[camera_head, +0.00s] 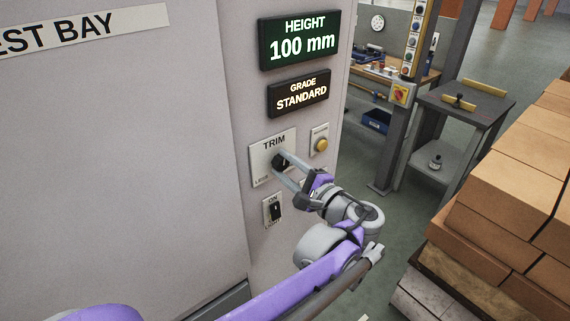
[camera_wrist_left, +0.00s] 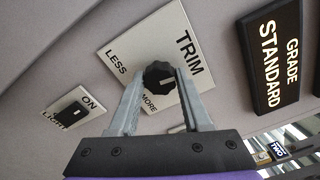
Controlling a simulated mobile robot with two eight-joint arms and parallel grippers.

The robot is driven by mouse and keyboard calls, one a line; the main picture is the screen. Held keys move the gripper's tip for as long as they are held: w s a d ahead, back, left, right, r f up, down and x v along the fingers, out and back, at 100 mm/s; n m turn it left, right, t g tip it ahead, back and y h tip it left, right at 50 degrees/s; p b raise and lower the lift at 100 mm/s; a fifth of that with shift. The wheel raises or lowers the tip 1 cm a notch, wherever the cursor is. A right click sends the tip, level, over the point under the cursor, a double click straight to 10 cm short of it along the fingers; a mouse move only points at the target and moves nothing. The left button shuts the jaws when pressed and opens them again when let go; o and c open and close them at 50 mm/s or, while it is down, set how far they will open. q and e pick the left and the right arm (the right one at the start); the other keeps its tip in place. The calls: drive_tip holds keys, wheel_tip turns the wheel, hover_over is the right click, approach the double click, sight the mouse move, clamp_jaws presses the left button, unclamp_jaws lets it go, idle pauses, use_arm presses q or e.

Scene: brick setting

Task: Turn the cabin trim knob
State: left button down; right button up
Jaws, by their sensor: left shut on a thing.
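The black trim knob (camera_head: 279,162) sits on a pale plate (camera_head: 258,174) marked TRIM on the cabin wall. The fingers hide part of the plate. My right gripper is not in view.
Above are displays reading HEIGHT 100 mm (camera_head: 299,39) and GRADE STANDARD (camera_head: 298,93). A yellow button (camera_head: 321,145) is right of the plate, and a light switch (camera_head: 275,210) is below. Stacked bricks (camera_head: 505,195) stand at the right.

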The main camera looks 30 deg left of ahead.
use_arm(q)
drive_tip(key=shift+c, duration=1.8)
unclamp_jaws()
drive_tip(key=shift+d, duration=0.1)
drive_tip(key=b+v, duration=0.1)
drive_tip(key=v, duration=0.9)
drive_tip(key=shift+d, duration=0.3)
drive_tip(key=shift+s, duration=0.1)
